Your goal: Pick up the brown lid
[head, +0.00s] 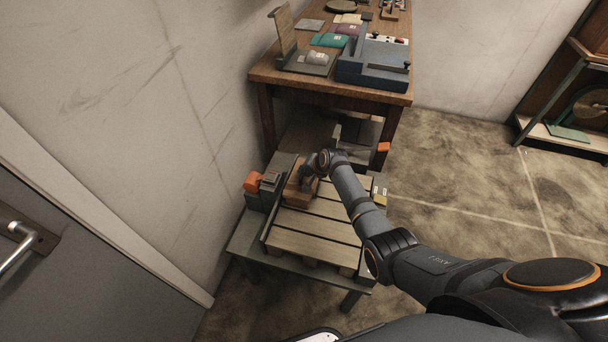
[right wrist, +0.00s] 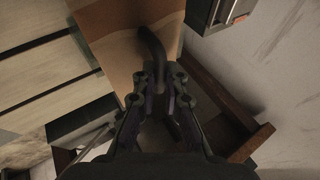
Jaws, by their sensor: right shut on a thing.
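The brown lid (head: 298,196) is at the upper left end of a slatted wooden pallet on the low grey table. In the right wrist view the brown lid (right wrist: 115,35) shows as a tan and brown surface with a dark curved handle (right wrist: 151,48). My right gripper (head: 308,178) is over the lid, and my forearm and wrist hide part of that area. In the right wrist view the fingers of my right gripper (right wrist: 162,88) are shut on the lid's handle. Whether the lid is lifted off the pallet I cannot tell. My left gripper is not in view.
The slatted pallet (head: 305,225) has bare slats in front of the lid. An orange-topped device (head: 252,182) stands close on the left. A taller wooden workbench (head: 330,84) with a blue-grey machine (head: 372,68) stands behind. The floor to the right is clear.

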